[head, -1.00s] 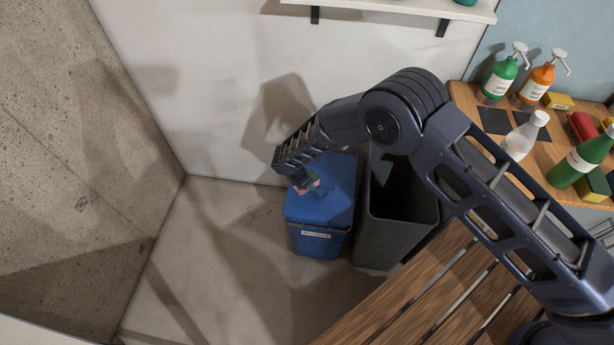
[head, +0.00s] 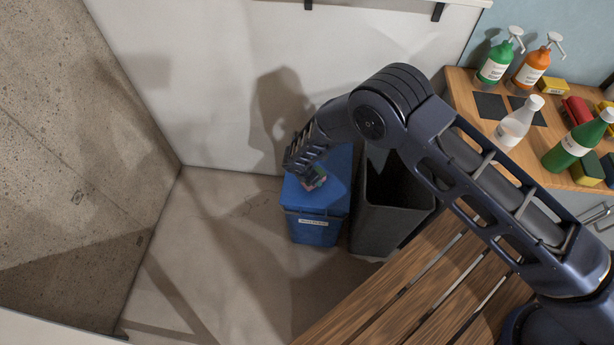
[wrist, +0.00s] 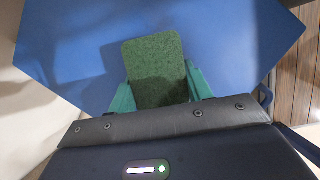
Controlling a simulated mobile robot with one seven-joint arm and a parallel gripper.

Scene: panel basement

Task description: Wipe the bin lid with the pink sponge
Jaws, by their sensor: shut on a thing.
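The blue bin (head: 318,230) stands on the floor by the wall, with a flat blue lid (head: 336,190) closed on top and a white label on its front. My gripper (head: 314,181) points down over the lid. I cannot tell for sure whether the sponge touches the lid.
A dark open-topped bin (head: 390,210) stands close to the right of the blue bin. A slatted wooden bench (head: 400,300) is in front of it. A wooden counter (head: 465,85) with bottles and sponges is at the right. The floor to the left is clear.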

